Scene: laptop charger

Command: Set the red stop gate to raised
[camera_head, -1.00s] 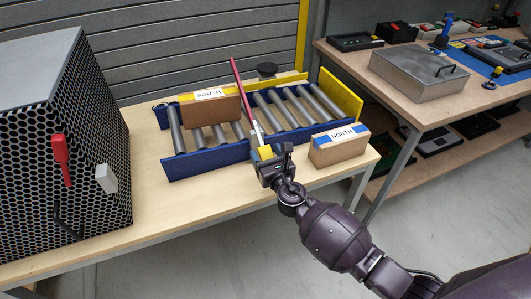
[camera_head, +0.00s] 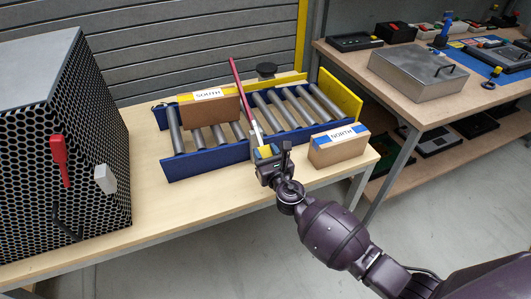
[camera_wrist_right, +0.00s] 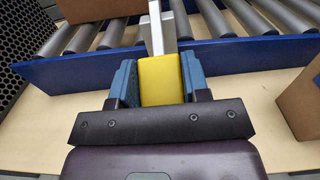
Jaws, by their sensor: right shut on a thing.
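The red stop gate (camera_head: 239,91) is a thin red bar across the roller conveyor, tilted up toward the back with its top end above the rollers. A grey metal arm runs from its lower end to a yellow block at the conveyor's front edge. My right gripper (camera_head: 267,155) is at that front edge. In the right wrist view the yellow block (camera_wrist_right: 160,80) sits between the blue fingers of the right gripper (camera_wrist_right: 160,85), which are shut on it. My left gripper is not in view.
A box labelled SOUTH (camera_head: 210,111) lies on the conveyor left of the gate. A box labelled NORTH (camera_head: 339,147) stands on the table, close to the right of my gripper. A perforated cabinet (camera_head: 70,130) fills the left. The table front (camera_head: 200,198) is clear.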

